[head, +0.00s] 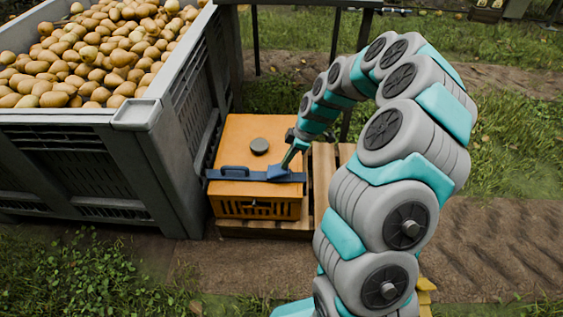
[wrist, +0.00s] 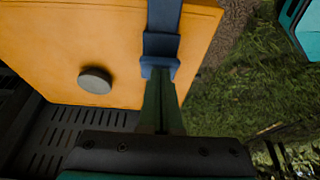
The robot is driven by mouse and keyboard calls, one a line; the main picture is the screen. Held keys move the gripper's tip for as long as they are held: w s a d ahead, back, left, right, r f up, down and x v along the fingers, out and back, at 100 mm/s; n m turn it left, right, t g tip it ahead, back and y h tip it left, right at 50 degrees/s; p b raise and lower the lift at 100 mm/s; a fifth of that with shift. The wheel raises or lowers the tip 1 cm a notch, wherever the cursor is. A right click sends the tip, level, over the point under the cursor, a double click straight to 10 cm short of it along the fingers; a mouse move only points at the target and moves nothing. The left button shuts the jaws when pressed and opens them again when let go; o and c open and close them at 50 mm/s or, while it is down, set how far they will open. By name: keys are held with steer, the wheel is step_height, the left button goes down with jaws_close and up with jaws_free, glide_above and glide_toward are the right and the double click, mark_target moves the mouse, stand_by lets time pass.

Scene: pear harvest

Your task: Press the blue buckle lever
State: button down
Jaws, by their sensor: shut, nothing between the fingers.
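An orange box (head: 231,142) with a round dark knob on its lid has a blue strap (head: 214,175) across the top. A blue buckle lever (head: 277,174) sits on the strap near the lid's right side, and it also shows in the wrist view (wrist: 160,46). My gripper (head: 286,165) reaches down to it from the upper right. In the wrist view my gripper (wrist: 159,76) is shut with nothing held, and its tips are at the lower end of the lever. They look touching or nearly so; the tips partly hide that end.
A large grey bin (head: 150,150) full of pears stands close on the left of the box. The box stands on a wooden pallet (head: 322,185). A dark-legged table (head: 300,3) is behind. Grass and dirt lie open on the right.

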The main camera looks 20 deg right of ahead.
steer(key=shift+d+f+t+y+b, duration=0.5)
steer(key=shift+f+y+b, duration=0.4)
steer(key=shift+b, duration=0.8)
steer(key=shift+s+d+f+y+b, duration=0.15)
steer(key=shift+d+y+b, duration=0.15)
steer(key=shift+b, duration=0.4)
steer(key=shift+r, duration=0.2)
steer(key=shift+a, duration=0.2)
steer(key=shift+w+a+r, duration=0.15)
steer(key=shift+w+a, duration=0.05)
steer(key=shift+a, duration=0.4)
